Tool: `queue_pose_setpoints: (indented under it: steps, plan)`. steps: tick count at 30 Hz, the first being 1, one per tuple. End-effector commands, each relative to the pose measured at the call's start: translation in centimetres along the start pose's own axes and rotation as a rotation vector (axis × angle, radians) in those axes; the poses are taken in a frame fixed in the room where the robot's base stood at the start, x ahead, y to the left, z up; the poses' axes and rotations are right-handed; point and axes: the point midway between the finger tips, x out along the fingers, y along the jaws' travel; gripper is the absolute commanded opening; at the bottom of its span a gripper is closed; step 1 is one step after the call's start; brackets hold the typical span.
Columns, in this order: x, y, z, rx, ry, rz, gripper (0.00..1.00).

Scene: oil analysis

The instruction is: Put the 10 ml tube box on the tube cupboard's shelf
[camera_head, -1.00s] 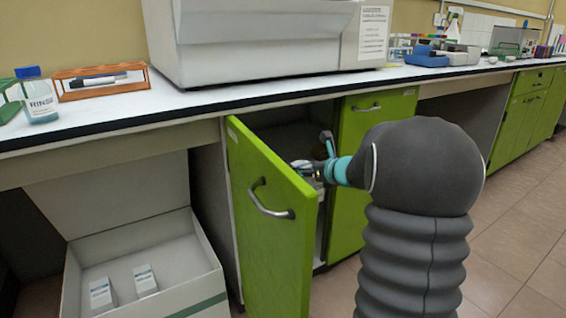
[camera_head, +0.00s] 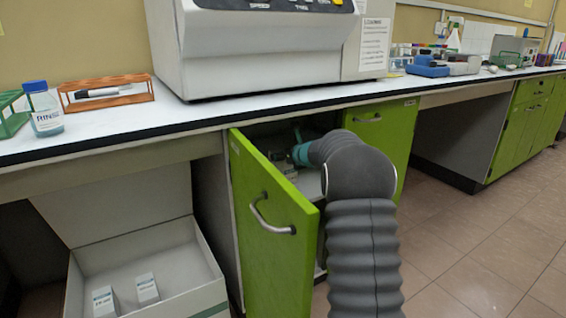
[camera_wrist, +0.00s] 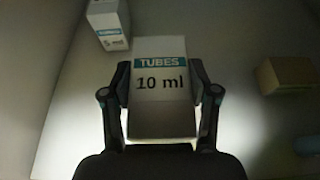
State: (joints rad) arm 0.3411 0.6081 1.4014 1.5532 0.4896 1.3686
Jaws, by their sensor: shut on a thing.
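The 10 ml tube box (camera_wrist: 162,112), white with a blue "TUBES" band, is in the wrist view. My gripper (camera_wrist: 161,92) is shut on it, with one finger against each side. In the head view my arm reaches into the open green cupboard, past its swung-out left door (camera_head: 268,230). The gripper and box are mostly hidden there by my arm and the door. The cupboard's grey shelf (camera_wrist: 215,45) shows around the box in the wrist view. I cannot tell whether the box touches the shelf.
A 5 ml tube box (camera_wrist: 108,24) stands behind and left in the cupboard. A brown box (camera_wrist: 286,74) is at the right. The open door and the worktop edge (camera_head: 200,130) are close to my arm. A large open carton (camera_head: 180,270) with two small boxes stands left.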

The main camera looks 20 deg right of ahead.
Motion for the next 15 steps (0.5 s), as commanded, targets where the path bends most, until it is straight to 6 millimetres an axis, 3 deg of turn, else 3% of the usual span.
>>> queue_pose_setpoints:
  steps: [4,11,15]
  plan:
    - [0.6,0.1,-0.1,-0.001,-0.001,0.001,0.09]
    - [1.7,0.0,-2.8,0.001,0.001,0.0,0.09]
    - [1.8,0.0,-3.0,-0.002,-0.001,-0.001,0.09]
